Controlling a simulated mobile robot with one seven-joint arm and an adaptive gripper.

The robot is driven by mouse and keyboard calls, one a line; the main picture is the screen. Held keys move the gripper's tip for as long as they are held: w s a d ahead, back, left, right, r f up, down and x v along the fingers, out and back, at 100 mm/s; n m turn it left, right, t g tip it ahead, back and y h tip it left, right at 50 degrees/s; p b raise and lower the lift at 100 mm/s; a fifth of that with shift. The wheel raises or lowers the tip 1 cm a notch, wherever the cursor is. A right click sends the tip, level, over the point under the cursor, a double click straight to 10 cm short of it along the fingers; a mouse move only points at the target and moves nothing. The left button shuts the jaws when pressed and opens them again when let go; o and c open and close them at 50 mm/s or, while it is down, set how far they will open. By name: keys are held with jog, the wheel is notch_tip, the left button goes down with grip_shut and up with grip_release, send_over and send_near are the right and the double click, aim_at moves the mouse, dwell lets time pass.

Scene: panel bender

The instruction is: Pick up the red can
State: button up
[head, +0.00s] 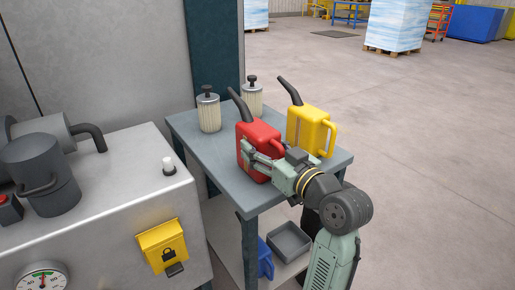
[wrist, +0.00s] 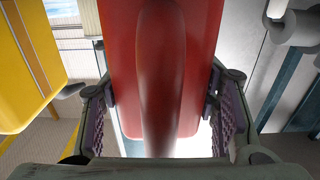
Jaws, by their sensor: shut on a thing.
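The red can (head: 257,136), a jerrycan with a dark spout and a side handle, stands upright near the middle of the small grey-blue table (head: 240,190). My gripper (head: 272,163) reaches it from the front right and is shut on it. In the wrist view, the red can (wrist: 160,70) fills the middle, its handle facing the camera. The finger pads (wrist: 165,125) press against its left and right sides. I cannot tell whether its base touches the tabletop.
A yellow can (head: 306,130) stands close behind and right of the red can. Two pale filters with black knobs, the left one (head: 208,112) nearer, are at the back. A grey tray (head: 289,242) and a blue can (head: 265,258) are on the lower shelf. A grey machine bench (head: 110,200) stands left.

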jog(key=c, duration=0.9)
jog(key=shift+r, duration=0.1)
